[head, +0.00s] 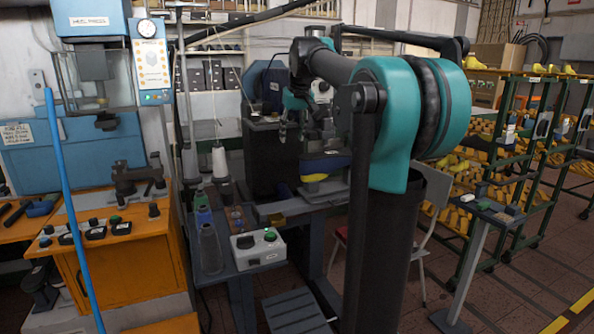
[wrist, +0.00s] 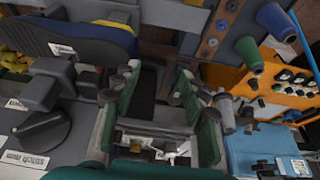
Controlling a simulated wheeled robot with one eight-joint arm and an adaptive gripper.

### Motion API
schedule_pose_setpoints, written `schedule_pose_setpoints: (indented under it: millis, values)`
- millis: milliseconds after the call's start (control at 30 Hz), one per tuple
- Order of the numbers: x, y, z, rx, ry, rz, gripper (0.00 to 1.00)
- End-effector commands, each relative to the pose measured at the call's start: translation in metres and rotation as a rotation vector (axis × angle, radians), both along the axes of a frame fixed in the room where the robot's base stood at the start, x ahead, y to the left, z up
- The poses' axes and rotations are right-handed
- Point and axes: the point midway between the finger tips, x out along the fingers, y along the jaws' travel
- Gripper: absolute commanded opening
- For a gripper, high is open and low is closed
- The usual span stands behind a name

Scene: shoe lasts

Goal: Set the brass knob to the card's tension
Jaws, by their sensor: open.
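My gripper (head: 293,122) is open and empty in the head view, in front of the machine at the middle. In the wrist view its two green fingers (wrist: 158,82) stand apart, with dark machine parts between and beyond them. I cannot make out a clearly brass knob in either view. A dark round dial (wrist: 40,131) with a pointer-like bar lies left of the fingers in the wrist view, apart from them. A white label (wrist: 24,159) below it seems to read "stitch mm".
A grey bench holds thread cones (head: 210,249), a brown strip with round discs (head: 237,219) and a white button box (head: 257,249). The orange cabinet (head: 115,263), heel press and blue pole (head: 70,200) stand left. Shoe-last racks (head: 500,150) stand right.

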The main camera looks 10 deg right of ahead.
Motion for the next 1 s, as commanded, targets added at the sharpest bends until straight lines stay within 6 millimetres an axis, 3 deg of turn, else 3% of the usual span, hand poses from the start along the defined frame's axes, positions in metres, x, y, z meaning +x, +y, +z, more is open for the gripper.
schedule_pose_setpoints:
  millis: [533,733,1000]
  values:
    - [-0.043,-0.002,-0.085,0.000,0.003,-0.035,0.43]
    - [-0.052,-0.003,-0.101,0.000,0.003,-0.042,0.43]
    - [-0.054,-0.003,-0.105,0.000,0.004,-0.044,0.43]
